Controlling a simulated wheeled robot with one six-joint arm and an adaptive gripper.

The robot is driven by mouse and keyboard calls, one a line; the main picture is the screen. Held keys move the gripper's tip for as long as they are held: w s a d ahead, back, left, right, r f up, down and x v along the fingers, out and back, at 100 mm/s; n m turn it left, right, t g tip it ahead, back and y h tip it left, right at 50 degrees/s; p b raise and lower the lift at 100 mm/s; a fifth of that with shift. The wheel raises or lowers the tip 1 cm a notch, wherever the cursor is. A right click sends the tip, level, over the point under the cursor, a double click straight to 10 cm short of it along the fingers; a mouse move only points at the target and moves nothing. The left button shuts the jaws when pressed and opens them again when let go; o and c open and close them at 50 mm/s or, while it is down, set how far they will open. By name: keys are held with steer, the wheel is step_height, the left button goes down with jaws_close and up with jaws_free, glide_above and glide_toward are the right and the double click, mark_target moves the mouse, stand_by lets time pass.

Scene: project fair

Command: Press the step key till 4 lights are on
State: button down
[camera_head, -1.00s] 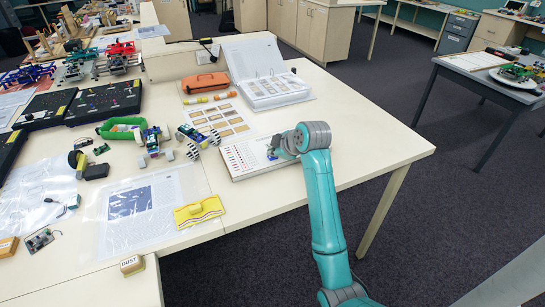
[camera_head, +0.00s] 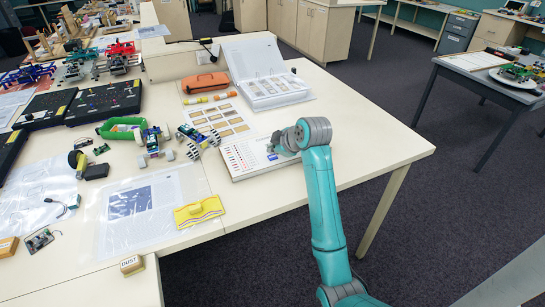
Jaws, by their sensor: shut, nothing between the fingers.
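A flat white panel (camera_head: 240,166) lies near the table's right front edge. It carries rows of small red marks (camera_head: 237,153) on its left part; they are too small to tell which lights are on. A small blue patch shows on the panel beside my gripper. My gripper (camera_head: 273,149) is over the right part of the panel, low and close to its face, shut and empty. I cannot tell whether it touches the panel. The step key cannot be made out; my gripper and wrist cover part of that side.
A sheet of sample cards (camera_head: 218,119) and an open binder (camera_head: 268,88) lie behind the panel. Small wheeled robots (camera_head: 195,138) stand to its left, with a yellow pouch (camera_head: 199,211) at the front. The table is bare right of my arm.

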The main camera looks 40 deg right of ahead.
mark_target(273, 158)
steer(key=shift+r, duration=0.15)
steer(key=shift+r, duration=2.45)
